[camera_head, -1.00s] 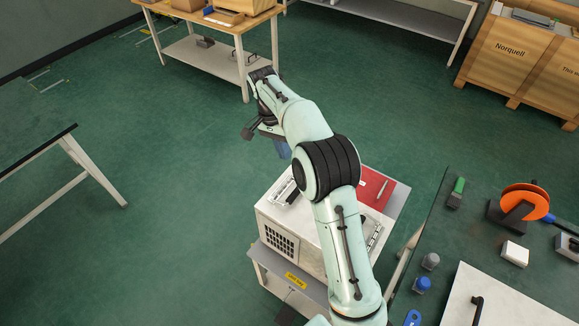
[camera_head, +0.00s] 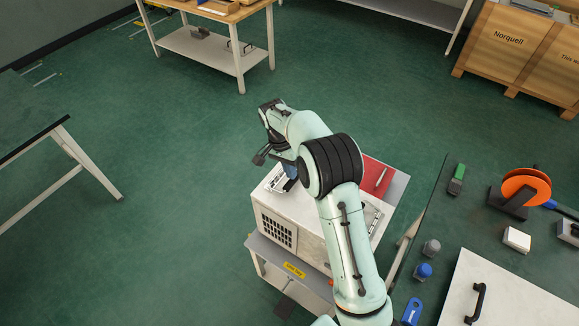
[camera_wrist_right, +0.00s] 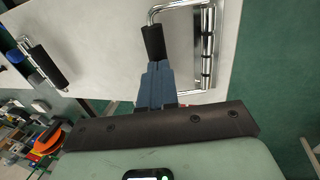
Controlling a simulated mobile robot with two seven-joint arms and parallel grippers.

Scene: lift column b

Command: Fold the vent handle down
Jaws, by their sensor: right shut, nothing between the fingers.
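The pale case (camera_head: 312,236), with a dark vent grille (camera_head: 278,231) on its front, stands on a small grey cart. A chrome folding handle (camera_head: 275,182) is on its top at the left. In the right wrist view this handle has a black grip (camera_wrist_right: 153,42) and a hinge plate (camera_wrist_right: 208,45). My right gripper (camera_head: 291,184) is shut, its blue fingers (camera_wrist_right: 155,72) pointing at the grip's near end. They look close to it; contact cannot be told. A second handle (camera_wrist_right: 45,66) is at the left there. My arm hides part of the case top. My left gripper is out of view.
A red sheet with a pale pen (camera_head: 381,178) lies behind my arm. The dark bench (camera_head: 480,225) at right holds an orange reel (camera_head: 526,188), a white block (camera_head: 516,239) and small knobs. Open green floor (camera_head: 180,150) lies to the left.

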